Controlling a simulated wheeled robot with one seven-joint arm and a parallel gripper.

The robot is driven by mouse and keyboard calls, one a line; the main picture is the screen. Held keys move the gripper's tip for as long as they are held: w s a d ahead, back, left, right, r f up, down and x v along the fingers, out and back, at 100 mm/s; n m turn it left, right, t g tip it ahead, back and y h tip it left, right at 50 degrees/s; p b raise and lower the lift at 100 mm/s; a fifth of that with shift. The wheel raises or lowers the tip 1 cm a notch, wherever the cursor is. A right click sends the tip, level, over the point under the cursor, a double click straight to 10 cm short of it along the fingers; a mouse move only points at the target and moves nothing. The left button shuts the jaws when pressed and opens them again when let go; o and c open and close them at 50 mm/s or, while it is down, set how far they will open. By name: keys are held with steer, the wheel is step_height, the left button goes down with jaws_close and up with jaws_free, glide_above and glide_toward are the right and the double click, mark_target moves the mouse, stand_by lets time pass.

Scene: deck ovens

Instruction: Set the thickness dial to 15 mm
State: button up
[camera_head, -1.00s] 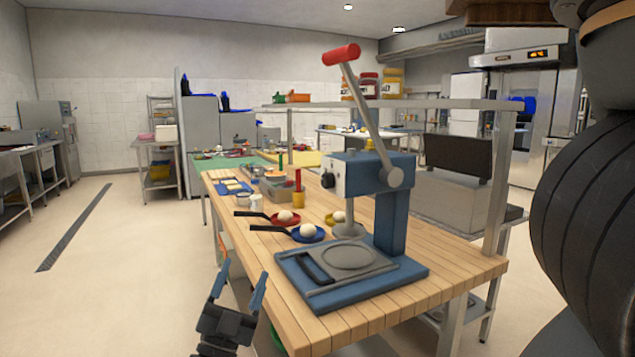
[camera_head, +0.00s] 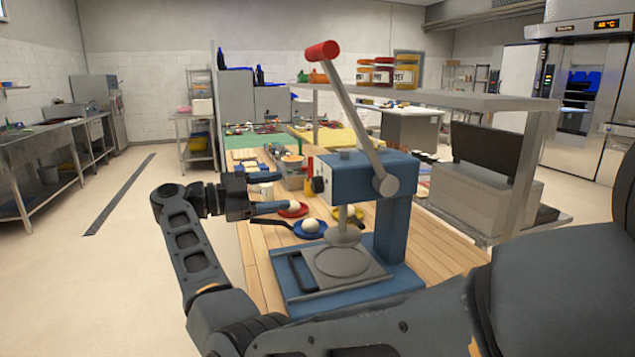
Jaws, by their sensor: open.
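The blue dough press (camera_head: 372,178) stands on the wooden table, with a long lever ending in a red grip (camera_head: 322,50). The thickness dial (camera_head: 317,185) is a small dark knob on the pale front panel (camera_head: 322,170) of the press head. Its markings are too small to read. My gripper (camera_head: 286,192) is open and empty, left of the dial, with its fingers pointing right towards it. A small gap seems to lie between the fingertips and the dial; depth is hard to judge.
Pans with pale dough balls (camera_head: 310,226) lie on the table (camera_head: 252,262) below my gripper. The press's round plate (camera_head: 342,260) sits low in front. A metal shelf (camera_head: 450,99) with jars stands behind. Open floor lies to the left.

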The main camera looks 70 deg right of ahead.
mark_target(312, 186)
steer(key=p+x, duration=0.2)
steer(key=x, duration=0.4)
steer(key=shift+s+d, duration=0.4)
steer(key=shift+s, duration=0.1)
steer(key=shift+c, duration=0.4)
steer(key=c, duration=1)
steer(key=shift+f, duration=0.1)
